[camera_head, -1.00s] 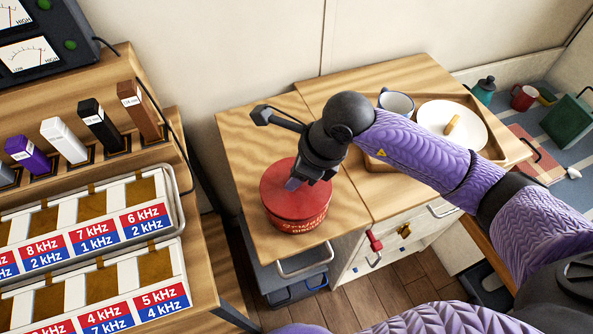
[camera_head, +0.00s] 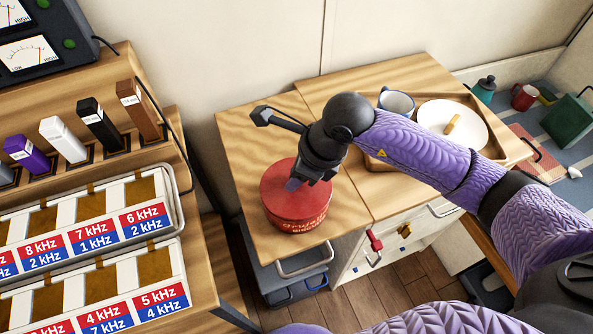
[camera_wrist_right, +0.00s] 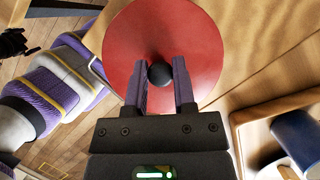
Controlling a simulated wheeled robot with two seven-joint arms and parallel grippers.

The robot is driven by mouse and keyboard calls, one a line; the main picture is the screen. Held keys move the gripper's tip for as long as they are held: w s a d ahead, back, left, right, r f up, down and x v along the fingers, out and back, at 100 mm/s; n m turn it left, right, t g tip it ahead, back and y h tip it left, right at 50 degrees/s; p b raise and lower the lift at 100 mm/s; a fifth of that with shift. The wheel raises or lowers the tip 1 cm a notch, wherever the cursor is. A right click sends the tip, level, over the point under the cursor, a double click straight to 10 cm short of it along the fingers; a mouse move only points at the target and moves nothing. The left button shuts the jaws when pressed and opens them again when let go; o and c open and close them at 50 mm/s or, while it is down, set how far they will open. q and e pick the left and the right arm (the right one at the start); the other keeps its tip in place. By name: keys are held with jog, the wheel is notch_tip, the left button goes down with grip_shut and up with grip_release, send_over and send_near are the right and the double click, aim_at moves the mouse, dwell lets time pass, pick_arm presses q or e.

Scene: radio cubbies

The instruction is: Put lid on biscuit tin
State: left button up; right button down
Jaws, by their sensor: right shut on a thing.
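The red biscuit tin (camera_head: 298,218) stands upright on the left part of the wooden counter. The round red lid (camera_head: 281,190) is on top of it, with no clear gap showing in the head view. My right gripper (camera_head: 296,183) is above the lid's middle. In the right wrist view the lid (camera_wrist_right: 195,30) fills the top, and the two fingers of my right gripper (camera_wrist_right: 160,78) are shut on its black knob (camera_wrist_right: 160,74). Whether the lid sits fully down all round I cannot tell. My left gripper is not in view.
A wooden tray (camera_head: 496,155) with a white plate (camera_head: 468,118) and a mug (camera_head: 397,102) is on the counter's right part, under my right arm. A rack of labelled cubbies (camera_head: 180,168) stands at left. Bare counter (camera_head: 245,150) lies behind the tin.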

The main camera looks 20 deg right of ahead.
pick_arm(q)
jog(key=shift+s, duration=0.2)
pick_arm(e)
jog(key=c, duration=0.6)
grip_release()
jog(key=o, duration=0.6)
jog(key=shift+r+p, duration=0.3)
jog(key=shift+r, duration=0.1)
notch_tip(320, 180, up, 2)
jog(key=shift+r+p, duration=0.1)
jog(key=shift+p, duration=0.8)
notch_tip(320, 180, up, 4)
jog(key=p, duration=0.3)
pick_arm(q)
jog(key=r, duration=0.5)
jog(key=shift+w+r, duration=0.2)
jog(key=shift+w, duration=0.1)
pick_arm(e)
jog(key=shift+c, duration=0.3)
